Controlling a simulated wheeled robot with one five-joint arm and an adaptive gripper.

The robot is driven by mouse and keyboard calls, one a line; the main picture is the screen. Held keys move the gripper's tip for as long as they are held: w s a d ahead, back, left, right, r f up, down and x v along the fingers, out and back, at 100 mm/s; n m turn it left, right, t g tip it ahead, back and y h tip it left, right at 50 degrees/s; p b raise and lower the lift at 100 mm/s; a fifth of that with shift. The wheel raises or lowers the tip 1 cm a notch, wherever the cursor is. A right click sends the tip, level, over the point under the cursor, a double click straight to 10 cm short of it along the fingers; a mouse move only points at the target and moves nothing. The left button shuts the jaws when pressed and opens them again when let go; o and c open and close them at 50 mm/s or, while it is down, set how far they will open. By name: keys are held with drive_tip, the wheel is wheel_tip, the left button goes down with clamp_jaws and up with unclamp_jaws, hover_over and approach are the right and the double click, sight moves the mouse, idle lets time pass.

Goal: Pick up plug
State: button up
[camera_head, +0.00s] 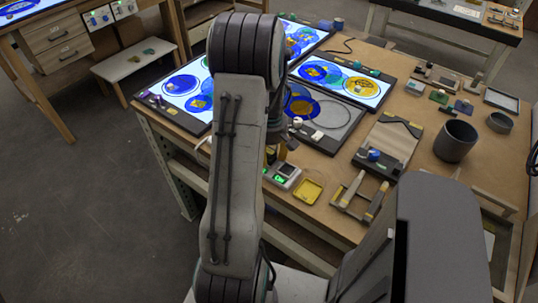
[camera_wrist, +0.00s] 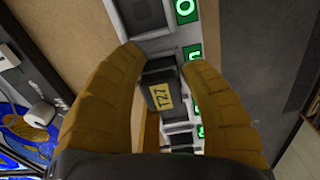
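In the wrist view, the plug (camera_wrist: 163,92) is a small dark block with a yellow label. It stands over a pale grey device (camera_wrist: 208,15) with green-lit displays. My gripper (camera_wrist: 164,62) has its two tan fingers on either side of the plug, their tips close to its sides. I cannot tell whether they press on it or whether the plug sits in a socket. In the head view the device (camera_head: 283,177) is near the bench's front edge. My gripper (camera_head: 272,153) is above it, mostly hidden by my arm, and the plug cannot be made out.
A yellow tray (camera_head: 308,191) lies just right of the device. Lit panels with coloured glass discs (camera_head: 340,82) stand behind. A dark cup (camera_head: 455,141) and a wooden-handled holder (camera_head: 358,197) are to the right. Open floor (camera_head: 90,220) is at left.

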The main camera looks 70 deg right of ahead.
drive_tip(key=shift+a, duration=0.1)
clamp_jaws()
drive_tip(key=shift+r, duration=0.55)
drive_tip(key=r, duration=0.3)
drive_tip(key=shift+s+a+r+b, duration=0.1)
drive_tip(key=shift+s+r+b, duration=0.1)
drive_tip(key=shift+s+b, duration=0.15)
drive_tip(key=s+a+r+p, duration=0.3)
drive_tip(key=s+a+r, duration=0.3)
drive_tip(key=s+r, duration=0.3)
drive_tip(key=shift+r, duration=1.3)
